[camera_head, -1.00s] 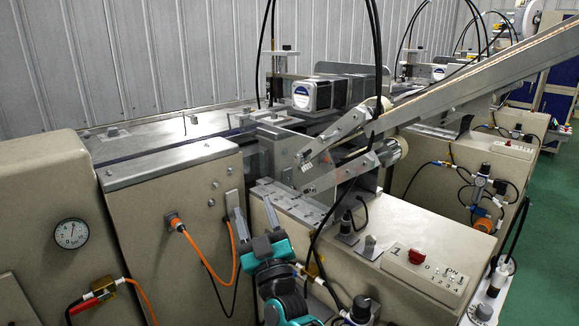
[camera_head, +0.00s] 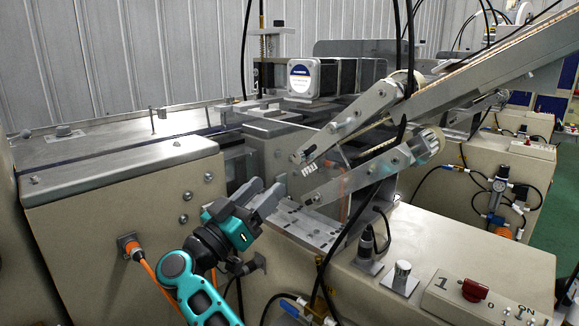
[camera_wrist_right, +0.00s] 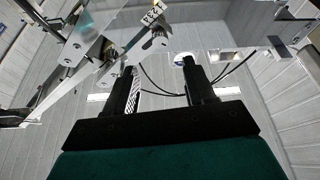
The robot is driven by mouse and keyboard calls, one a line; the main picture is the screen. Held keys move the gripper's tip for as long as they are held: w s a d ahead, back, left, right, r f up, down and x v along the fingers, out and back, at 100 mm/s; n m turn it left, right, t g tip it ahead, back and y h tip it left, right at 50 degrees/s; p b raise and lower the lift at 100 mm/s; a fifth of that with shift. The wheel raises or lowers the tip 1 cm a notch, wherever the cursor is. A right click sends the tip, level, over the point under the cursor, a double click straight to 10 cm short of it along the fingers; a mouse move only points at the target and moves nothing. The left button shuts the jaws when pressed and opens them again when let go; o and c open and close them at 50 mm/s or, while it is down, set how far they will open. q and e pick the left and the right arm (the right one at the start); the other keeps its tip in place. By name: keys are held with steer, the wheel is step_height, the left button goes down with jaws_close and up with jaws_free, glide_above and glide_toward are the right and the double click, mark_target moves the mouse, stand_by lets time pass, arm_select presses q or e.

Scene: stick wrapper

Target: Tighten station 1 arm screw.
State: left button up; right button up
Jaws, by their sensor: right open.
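Station 1 is the beige machine with a "1" on its control box (camera_head: 490,300). Two metal arms reach down-left from the sloped rail: an upper arm (camera_head: 350,122) and a lower arm (camera_head: 365,172). Small screws show near their tips; I cannot tell which is the arm screw. My right gripper (camera_head: 266,188) is open and empty, left of the lower arm's tip and apart from it, over the metal plate. In the right wrist view its fingers (camera_wrist_right: 160,72) are spread, with a metal arm (camera_wrist_right: 90,65) at upper left. My left gripper is not in view.
A sloped rail (camera_head: 470,85) comes down from the upper right. Black cables hang in front of the arms. A black motor (camera_head: 320,78) stands behind. A red knob (camera_head: 475,289) and a silver knob (camera_head: 402,272) stand at the right front.

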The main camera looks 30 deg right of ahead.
mark_target(296, 158)
steer(key=b+x, duration=0.1)
steer(key=x, duration=0.7)
steer(key=shift+w+d+r, duration=0.15)
steer(key=shift+d, duration=0.2)
jaws_close()
